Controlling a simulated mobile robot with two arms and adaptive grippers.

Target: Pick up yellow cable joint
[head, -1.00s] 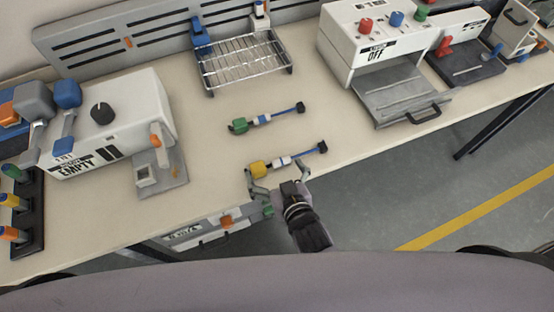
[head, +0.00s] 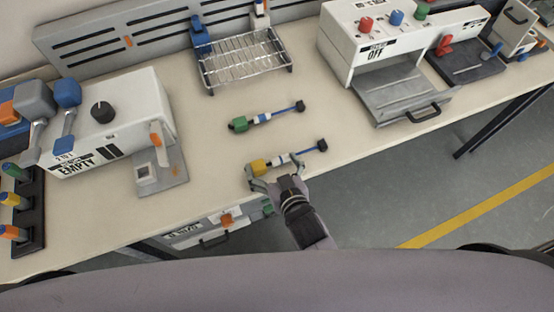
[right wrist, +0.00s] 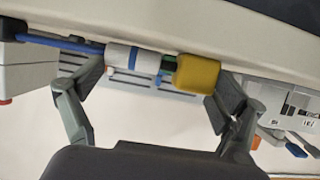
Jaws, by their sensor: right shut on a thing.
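The yellow cable joint (head: 258,166) lies near the table's front edge, with a white sleeve, a blue cable and a black end running to the upper right. In the right wrist view its yellow end (right wrist: 198,74) and white, blue-striped sleeve (right wrist: 131,58) run across the picture. My right gripper (head: 275,172) comes in from the front and is shut on the yellow cable joint, with a finger towards each end of its body. In the right wrist view the fingers (right wrist: 157,82) partly pass behind the joint. The exact contact is hard to see. My left gripper is not in view.
A green cable joint (head: 239,124) lies behind the yellow one. A wire rack (head: 243,62) stands at the back, a white machine marked EMPTY (head: 112,121) on the left, and a machine marked OFF (head: 368,30) at the back right.

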